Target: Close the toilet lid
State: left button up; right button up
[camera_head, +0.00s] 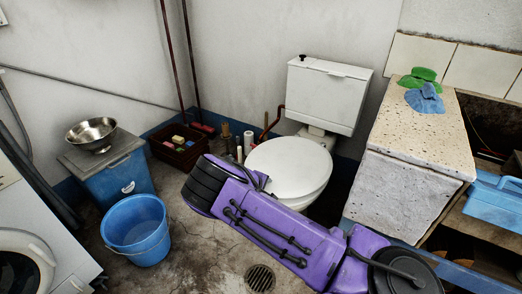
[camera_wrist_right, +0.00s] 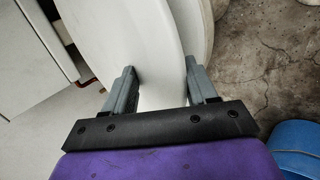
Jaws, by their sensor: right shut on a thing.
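The white toilet (camera_head: 318,190) stands against the back wall with its cistern (camera_head: 327,97) behind. Its round white lid (camera_head: 290,165) looks down or nearly down over the bowl; I cannot tell whether it rests fully on it. In the wrist view the lid (camera_wrist_right: 125,40) is a broad white curved panel, with another white rim (camera_wrist_right: 199,30) beside it. My right gripper (camera_wrist_right: 160,68) has one finger on each side of the lid's edge and is shut on it. In the head view my purple right arm hides part of the toilet's front. My left gripper is not in view.
A blue bucket (camera_head: 137,230) and a blue box (camera_head: 110,175) with a metal bowl (camera_head: 92,133) stand left. A dark red crate (camera_head: 180,146) is by the wall. A stone washtrough (camera_head: 412,185) stands close on the right. A floor drain (camera_head: 260,278) lies in front.

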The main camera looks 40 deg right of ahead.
jog(key=shift+d, duration=0.4)
jog(key=shift+a+r, duration=0.1)
jog(key=shift+a, duration=0.1)
jog(key=p+v, duration=0.2)
jog(key=v, duration=0.8)
jog(key=shift+a, duration=0.2)
